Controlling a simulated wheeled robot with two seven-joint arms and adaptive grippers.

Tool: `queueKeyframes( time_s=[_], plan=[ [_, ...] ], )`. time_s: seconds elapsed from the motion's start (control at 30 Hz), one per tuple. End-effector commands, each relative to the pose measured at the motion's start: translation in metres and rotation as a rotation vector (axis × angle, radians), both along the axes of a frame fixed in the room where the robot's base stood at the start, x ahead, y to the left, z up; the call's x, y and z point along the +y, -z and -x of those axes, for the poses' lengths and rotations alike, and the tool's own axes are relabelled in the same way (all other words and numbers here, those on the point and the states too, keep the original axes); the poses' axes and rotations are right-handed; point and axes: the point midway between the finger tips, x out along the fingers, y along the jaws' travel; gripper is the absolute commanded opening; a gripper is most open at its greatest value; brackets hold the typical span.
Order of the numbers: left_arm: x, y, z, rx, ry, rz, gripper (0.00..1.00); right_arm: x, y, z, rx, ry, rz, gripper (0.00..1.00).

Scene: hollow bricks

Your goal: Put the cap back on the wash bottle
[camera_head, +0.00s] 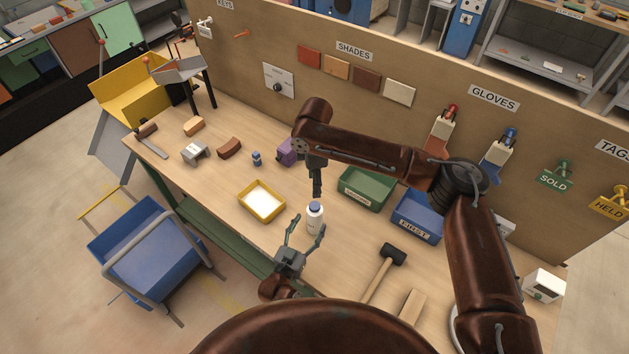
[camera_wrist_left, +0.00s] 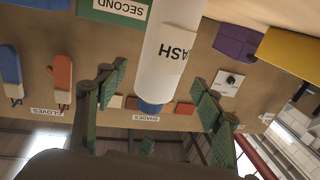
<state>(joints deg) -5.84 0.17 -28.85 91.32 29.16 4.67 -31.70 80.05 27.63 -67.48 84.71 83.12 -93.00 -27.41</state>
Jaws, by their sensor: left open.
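The white wash bottle (camera_head: 314,219) stands upright on the bench with a blue top (camera_head: 315,205). In the left wrist view the picture is inverted; the bottle (camera_wrist_left: 168,55), with "ASH" readable, and its blue end (camera_wrist_left: 150,107) line up between the finger directions. I cannot tell if this blue part is the loose cap or the neck. My left gripper (camera_head: 307,230) is open just in front of the bottle, empty; its fingers (camera_wrist_left: 155,90) spread either side. My right gripper (camera_head: 317,194) points down just above the bottle top; its jaws look narrow and their state is unclear.
A small blue object (camera_head: 257,158) stands farther back left. A yellow tray (camera_head: 246,209) lies left of the bottle; green (camera_head: 349,199) and blue (camera_head: 403,226) bins stand right. A mallet (camera_head: 392,254) lies at front right. A purple block (camera_head: 286,152) sits behind. Bare bench lies front left.

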Motion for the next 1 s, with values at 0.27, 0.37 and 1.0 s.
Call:
queueKeyframes(
  time_s=[0.27, 0.37, 1.0],
  plan=[
    [0.024, 0.001, 0.05, 0.001, 0.0, -0.002, 0.61, 0.0, 0.0, 0.0, 0.0, 0.0, 0.0, 0.48],
    [0.028, 0.0, 0.06, 0.0, 0.0, 0.0, 0.61, 0.0, 0.0, 0.0, 0.0, 0.0, 0.0, 0.48],
    [0.031, 0.0, 0.067, 0.0, 0.0, 0.0, 0.61, 0.0, 0.0, 0.0, 0.0, 0.0, 0.0, 0.48]
  ],
)
